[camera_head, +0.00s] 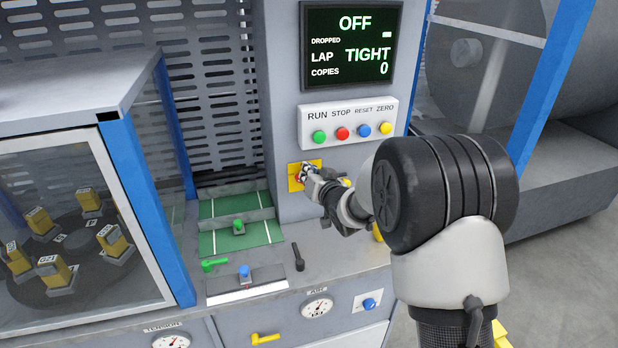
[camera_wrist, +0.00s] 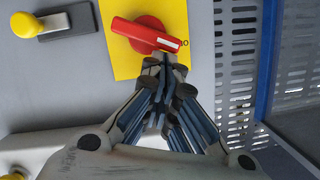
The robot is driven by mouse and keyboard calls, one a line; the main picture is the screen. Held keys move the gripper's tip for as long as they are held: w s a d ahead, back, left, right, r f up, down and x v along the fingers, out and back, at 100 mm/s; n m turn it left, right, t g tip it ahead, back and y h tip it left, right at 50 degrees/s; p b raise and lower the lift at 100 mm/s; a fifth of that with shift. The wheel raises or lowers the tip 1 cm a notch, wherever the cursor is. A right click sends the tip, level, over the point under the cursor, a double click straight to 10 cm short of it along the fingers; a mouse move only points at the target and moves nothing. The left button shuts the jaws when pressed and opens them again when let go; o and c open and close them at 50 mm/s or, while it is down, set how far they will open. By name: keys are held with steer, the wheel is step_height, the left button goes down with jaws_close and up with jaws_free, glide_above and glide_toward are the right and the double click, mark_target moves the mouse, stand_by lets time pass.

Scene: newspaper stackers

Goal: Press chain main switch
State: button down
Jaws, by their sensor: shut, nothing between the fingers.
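The main switch is a red rotary knob (camera_wrist: 145,34) with a white mark, on a yellow plate (camera_wrist: 122,62) in the wrist view. In the head view the yellow plate (camera_head: 292,184) is on the grey column below the button panel, and my gripper covers most of the knob. My gripper (camera_wrist: 166,66) is shut and empty, its fingertips right at the lower edge of the knob in the wrist view. Whether they touch it I cannot tell. My gripper (camera_head: 306,172) also shows in the head view, in front of the plate. The display (camera_head: 350,45) reads OFF, LAP TIGHT and COPIES 0.
A white panel (camera_head: 348,115) with green, red, blue and yellow buttons sits just above. A black lever (camera_head: 297,257) and a blue knob (camera_head: 244,271) stand on the bench below. A glass-fronted cabinet (camera_head: 145,200) with a blue frame is at left.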

steer(key=shift+s+a+f+b, duration=0.2)
steer(key=shift+a+b, duration=0.5)
stand_by(0.5)
stand_by(0.4)
